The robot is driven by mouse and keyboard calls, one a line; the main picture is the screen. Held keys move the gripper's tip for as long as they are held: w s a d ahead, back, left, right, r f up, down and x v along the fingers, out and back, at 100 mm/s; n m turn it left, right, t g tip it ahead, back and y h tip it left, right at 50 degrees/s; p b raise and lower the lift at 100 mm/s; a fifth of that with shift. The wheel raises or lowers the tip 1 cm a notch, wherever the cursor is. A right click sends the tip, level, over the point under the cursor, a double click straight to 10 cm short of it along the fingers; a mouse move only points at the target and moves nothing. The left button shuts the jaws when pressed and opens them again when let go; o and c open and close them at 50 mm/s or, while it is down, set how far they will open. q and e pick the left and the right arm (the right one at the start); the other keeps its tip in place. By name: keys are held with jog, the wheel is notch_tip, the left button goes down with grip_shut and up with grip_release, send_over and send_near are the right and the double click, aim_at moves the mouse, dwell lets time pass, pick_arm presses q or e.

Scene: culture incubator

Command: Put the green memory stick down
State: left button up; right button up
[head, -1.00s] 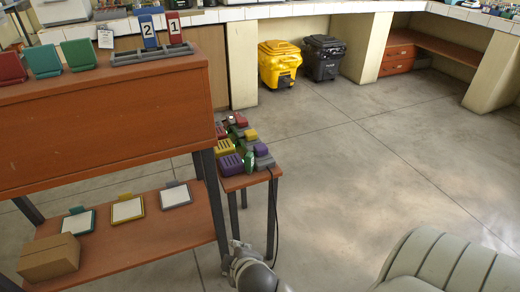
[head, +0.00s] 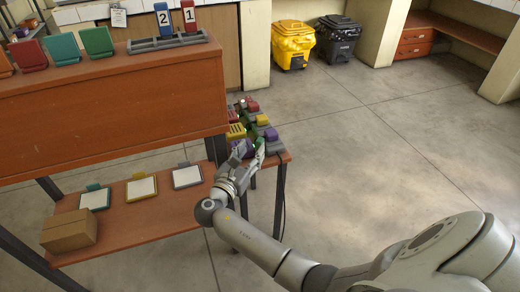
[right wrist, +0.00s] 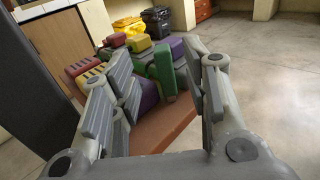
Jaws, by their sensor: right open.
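The green memory stick (right wrist: 165,70) stands upright among the coloured blocks on the small side table (right wrist: 165,125). In the head view a bit of its green (head: 258,142) shows at my right gripper (head: 248,158). The stick's lower end is partly hidden. My left gripper is not in view.
Purple (right wrist: 178,47), yellow and red blocks crowd around the stick. A tall wooden bench (head: 110,115) with a lower shelf stands to the left. A cardboard box (head: 69,230) sits on that shelf. Yellow (head: 293,45) and black bins stand behind. The floor at right is clear.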

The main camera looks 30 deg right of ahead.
aim_at(258, 143)
jog(key=shift+x, duration=1.2)
jog(key=b+x, duration=0.1)
jog(key=x, duration=0.3)
jog(key=shift+d, duration=0.2)
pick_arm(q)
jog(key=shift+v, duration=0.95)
pick_arm(e)
jog(key=shift+r, duration=0.1)
grip_shut()
